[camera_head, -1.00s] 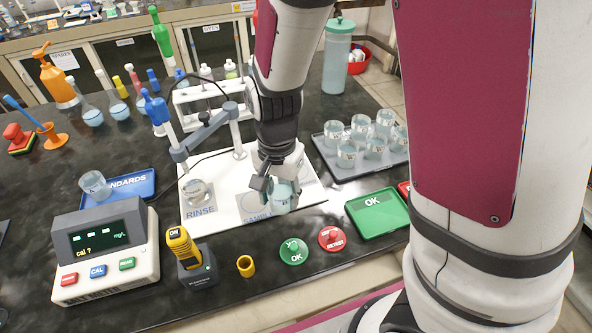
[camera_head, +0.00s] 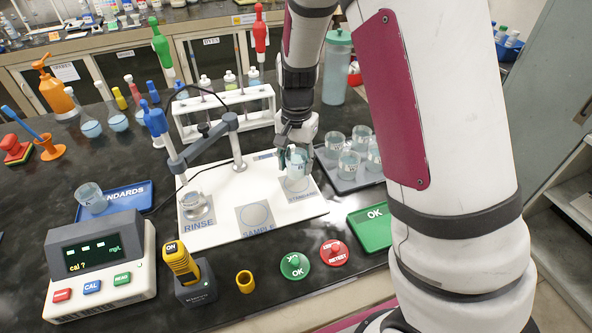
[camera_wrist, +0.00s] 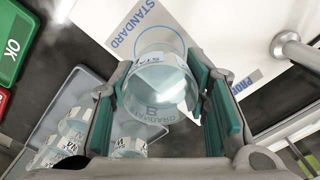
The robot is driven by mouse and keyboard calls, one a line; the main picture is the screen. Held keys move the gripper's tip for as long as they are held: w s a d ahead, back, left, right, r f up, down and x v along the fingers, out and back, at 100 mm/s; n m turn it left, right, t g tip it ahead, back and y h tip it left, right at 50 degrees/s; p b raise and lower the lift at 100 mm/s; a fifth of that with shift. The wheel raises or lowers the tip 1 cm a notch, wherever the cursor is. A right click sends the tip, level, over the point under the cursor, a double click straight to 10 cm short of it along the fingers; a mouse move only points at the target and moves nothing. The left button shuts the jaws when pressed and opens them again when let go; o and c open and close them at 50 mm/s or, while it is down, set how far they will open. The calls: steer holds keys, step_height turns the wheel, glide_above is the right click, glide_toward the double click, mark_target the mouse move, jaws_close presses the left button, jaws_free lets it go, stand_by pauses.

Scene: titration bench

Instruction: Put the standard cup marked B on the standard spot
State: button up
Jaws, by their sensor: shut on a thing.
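My gripper (camera_head: 298,150) is shut on a clear cup of pale blue liquid (camera_head: 299,161). In the wrist view this cup (camera_wrist: 160,88) stands between the teal finger pads, and a letter B shows on its label. The cup is over or at the standard spot (camera_head: 309,192) on the white board, at its right side. The wrist view shows the word STANDARD and part of a printed ring (camera_wrist: 140,25) just beyond the cup. I cannot tell whether the cup's base touches the board.
The white board (camera_head: 285,222) also has an empty sample spot (camera_head: 255,215) and a rinse cup (camera_head: 195,206). A probe stand (camera_head: 230,125) rises behind them. A grey tray of cups (camera_head: 345,184) is at the right. The blue standards tray (camera_head: 130,196) at the left holds one cup.

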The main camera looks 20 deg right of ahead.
mark_target(296, 171)
steer(key=shift+f, duration=1.75)
steer(key=shift+f, duration=0.1)
steer(key=o, duration=1.2)
step_height(296, 171, up, 12)
steer(key=r, duration=0.1)
steer(key=s+r+n+t+y, duration=0.15)
steer(key=s+r+n, duration=0.25)
steer(key=s+r, duration=0.75)
steer(key=s+r+n+t+h, duration=0.1)
steer(key=s+n+t, duration=0.2)
steer(key=s, duration=1)
steer(key=shift+s+d+r+n+h, duration=0.25)
steer(key=shift+s+r+n+h, duration=0.1)
steer(key=shift+n, duration=0.65)
